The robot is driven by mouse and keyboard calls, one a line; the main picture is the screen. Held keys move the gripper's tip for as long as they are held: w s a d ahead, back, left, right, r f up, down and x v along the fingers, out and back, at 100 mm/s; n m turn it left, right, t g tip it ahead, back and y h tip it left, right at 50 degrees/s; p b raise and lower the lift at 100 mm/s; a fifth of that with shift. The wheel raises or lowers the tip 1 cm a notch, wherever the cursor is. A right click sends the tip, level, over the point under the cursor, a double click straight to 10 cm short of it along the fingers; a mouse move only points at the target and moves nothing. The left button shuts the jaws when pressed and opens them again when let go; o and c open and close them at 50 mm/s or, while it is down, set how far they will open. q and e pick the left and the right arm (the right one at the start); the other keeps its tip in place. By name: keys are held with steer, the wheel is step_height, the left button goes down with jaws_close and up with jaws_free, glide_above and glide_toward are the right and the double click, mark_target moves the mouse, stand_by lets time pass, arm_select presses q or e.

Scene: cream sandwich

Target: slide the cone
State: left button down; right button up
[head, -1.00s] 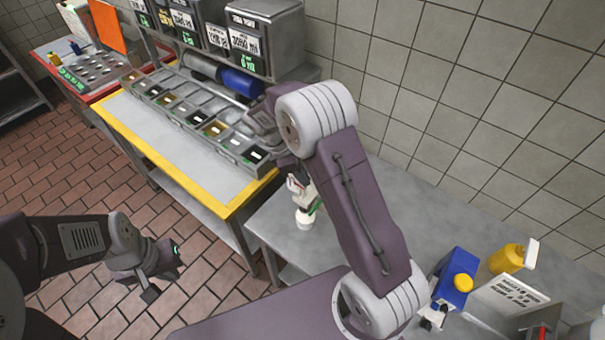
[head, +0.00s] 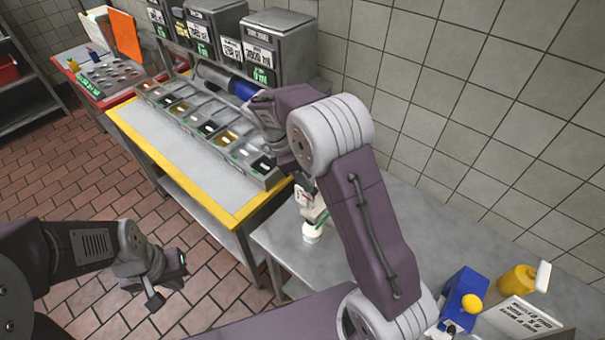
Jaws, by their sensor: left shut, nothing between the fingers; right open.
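I cannot make out a clear cone in this view. A small pale object (head: 311,232) stands on the metal counter (head: 285,245), with white, red and green parts just above it. Its upper part is partly covered by my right arm, and I cannot tell what it is. My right gripper (head: 268,122) is open beside the row of ingredient bins, above their near end; its fingers are partly hidden by the arm. My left gripper (head: 168,297) is shut and empty, hanging over the tiled floor to the left of the counter.
Ingredient bins (head: 205,125) run along the yellow-edged table (head: 185,150). A blue-ended tube (head: 243,90) lies behind them, below labelled dispensers (head: 272,45). A blue container (head: 463,297) and yellow bottle (head: 517,283) stand at the right. Red-edged table (head: 108,99) is far left.

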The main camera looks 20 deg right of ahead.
steer(key=v, duration=0.4)
steer(key=shift+a+r, duration=0.15)
steer(key=shift+r, duration=0.05)
